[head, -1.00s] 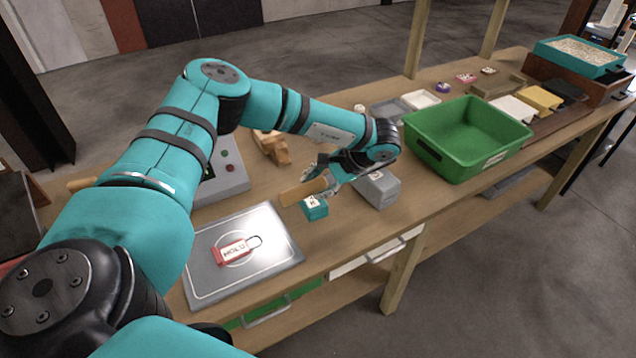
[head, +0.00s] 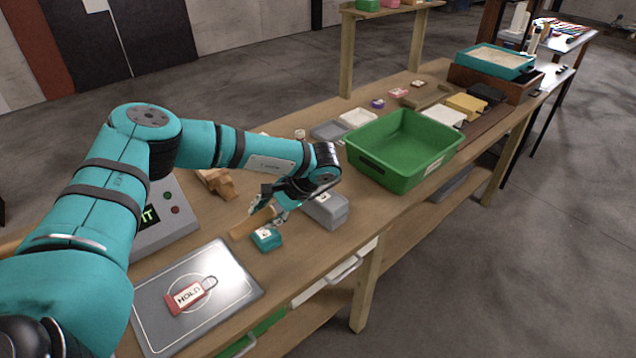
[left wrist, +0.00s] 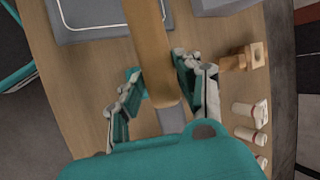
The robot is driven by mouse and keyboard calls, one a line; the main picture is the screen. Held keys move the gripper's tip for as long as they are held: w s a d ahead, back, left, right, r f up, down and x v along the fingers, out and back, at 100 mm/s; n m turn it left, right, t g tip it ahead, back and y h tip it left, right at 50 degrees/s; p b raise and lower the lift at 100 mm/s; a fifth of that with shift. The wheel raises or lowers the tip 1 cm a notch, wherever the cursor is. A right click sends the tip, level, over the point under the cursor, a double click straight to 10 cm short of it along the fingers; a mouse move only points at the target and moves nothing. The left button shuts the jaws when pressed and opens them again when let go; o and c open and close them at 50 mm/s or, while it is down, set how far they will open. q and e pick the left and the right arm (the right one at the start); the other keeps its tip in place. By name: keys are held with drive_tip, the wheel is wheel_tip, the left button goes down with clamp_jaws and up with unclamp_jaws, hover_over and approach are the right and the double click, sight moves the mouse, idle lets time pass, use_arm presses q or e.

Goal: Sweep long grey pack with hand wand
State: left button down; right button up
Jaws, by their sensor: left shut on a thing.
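My left gripper (head: 277,203) is shut on a tan, bar-shaped hand wand (head: 250,224), low over the bench. The left wrist view shows the wand (left wrist: 148,45) running up from between the fingers (left wrist: 158,92). A grey box (head: 327,209), apparently the long grey pack, lies on the bench just right of the gripper. A small teal labelled box (head: 267,239) stands in front of the wand. In the left wrist view a grey surface shows below the wand's end; I cannot tell what it is. My right gripper is out of view.
A grey plate (head: 225,305) with a red HOLD tag (head: 190,295) lies at the near left. A grey console (head: 165,225) is behind it. A green bin (head: 405,150) stands right of the grey box. Wooden blocks (head: 217,183) lie behind the gripper.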

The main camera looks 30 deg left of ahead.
use_arm(q)
wheel_tip(320, 180, up, 6)
drive_tip(key=p, duration=0.5)
drive_tip(key=shift+r+p, duration=0.1)
drive_tip(key=shift+p, duration=0.3)
drive_tip(key=shift+d, duration=0.15)
drive_tip(key=s+d+r+m+t+b, duration=0.1)
drive_tip(key=s+d+m+t+b, duration=0.2)
drive_tip(key=d, duration=0.6)
drive_tip(key=s+d+r+m+t+h+b, duration=0.1)
drive_tip(key=s+d+m+t+b, duration=0.2)
drive_tip(key=s+d+m, duration=0.4)
drive_tip(key=shift+s+d+m+t+b, duration=0.3)
drive_tip(key=shift+d+m+t, duration=0.1)
drive_tip(key=shift+d, duration=0.85)
drive_tip(key=shift+r, duration=0.15)
